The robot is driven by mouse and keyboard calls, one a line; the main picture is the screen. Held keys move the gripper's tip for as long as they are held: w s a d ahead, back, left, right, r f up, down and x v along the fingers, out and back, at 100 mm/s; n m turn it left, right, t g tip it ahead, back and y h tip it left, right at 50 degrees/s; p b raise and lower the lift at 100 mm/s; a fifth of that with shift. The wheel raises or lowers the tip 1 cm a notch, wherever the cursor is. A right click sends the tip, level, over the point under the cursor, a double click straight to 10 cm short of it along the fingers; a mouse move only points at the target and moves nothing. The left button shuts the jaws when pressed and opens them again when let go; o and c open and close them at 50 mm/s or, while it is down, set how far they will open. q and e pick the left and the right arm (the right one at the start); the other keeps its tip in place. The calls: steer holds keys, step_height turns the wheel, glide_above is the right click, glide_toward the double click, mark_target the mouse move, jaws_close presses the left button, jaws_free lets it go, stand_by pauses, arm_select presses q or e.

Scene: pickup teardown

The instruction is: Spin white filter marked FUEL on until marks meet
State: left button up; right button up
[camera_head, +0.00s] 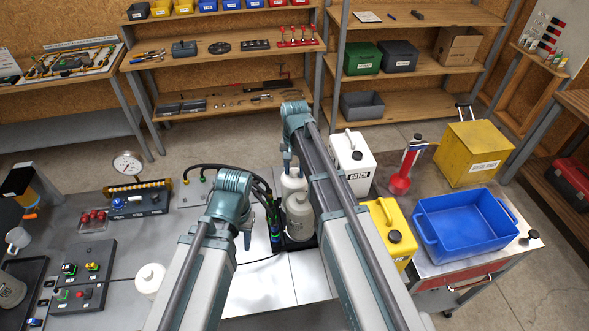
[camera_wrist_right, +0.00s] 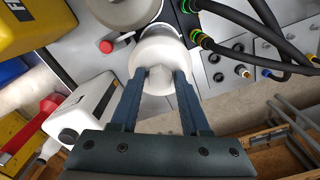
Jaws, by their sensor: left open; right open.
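A white filter (camera_head: 292,186) stands at the block in the middle of the bench; I cannot read FUEL or any marks on it. In the right wrist view this white filter (camera_wrist_right: 158,45) lies between the two blue fingers of my right gripper (camera_wrist_right: 158,80), which is open; I cannot tell whether they touch it. In the head view my right gripper (camera_head: 288,162) points down over that filter. A greyer canister (camera_head: 299,216) stands just in front of it and also shows in the right wrist view (camera_wrist_right: 122,8). My left gripper (camera_head: 247,238) is open and empty, to the left.
Black hoses (camera_head: 228,168) run behind and left of the filter. Another white canister (camera_head: 150,279) stands on the bench at the left. A white CATCH jug (camera_head: 352,160), a yellow jug (camera_head: 390,232) and a blue bin (camera_head: 465,228) stand at the right.

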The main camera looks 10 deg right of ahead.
steer(key=shift+s+a+f+b, duration=0.1)
steer(key=shift+s+f+b, duration=0.25)
steer(key=shift+b, duration=0.1)
